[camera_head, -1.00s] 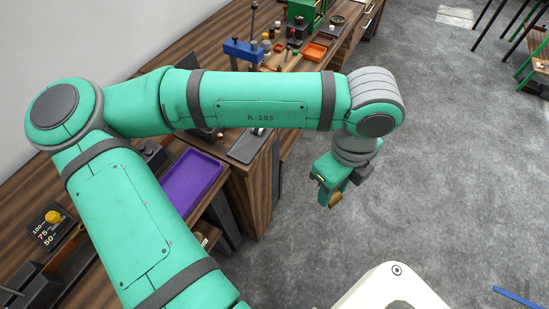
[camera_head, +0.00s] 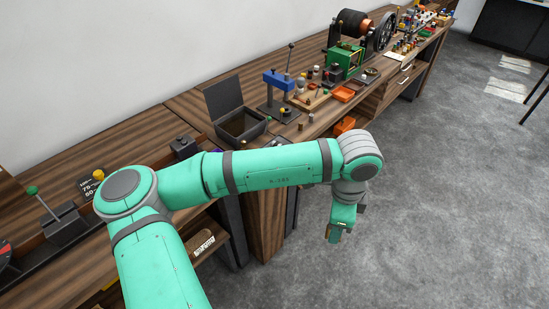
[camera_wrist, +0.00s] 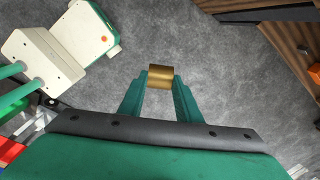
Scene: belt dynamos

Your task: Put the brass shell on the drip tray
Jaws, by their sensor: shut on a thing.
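My gripper (camera_head: 336,236) hangs over the open grey floor, to the right of the bench front, with its fingers pointing down. In the wrist view my gripper (camera_wrist: 160,88) is shut on the brass shell (camera_wrist: 160,76), a short gold-brown cylinder between the two green fingertips. The shell is clear of any surface. In the head view now I cannot make it out at the fingers. A shallow orange tray (camera_head: 344,94) lies on the bench near the green machine; I cannot tell whether it is the drip tray.
The long wooden bench (camera_head: 120,140) runs along the wall. It carries an open dark box (camera_head: 249,140), a blue press (camera_head: 277,80), a green machine (camera_head: 345,58) and several small parts. An orange item (camera_head: 343,126) sits below the bench edge. The floor right of my arm is clear.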

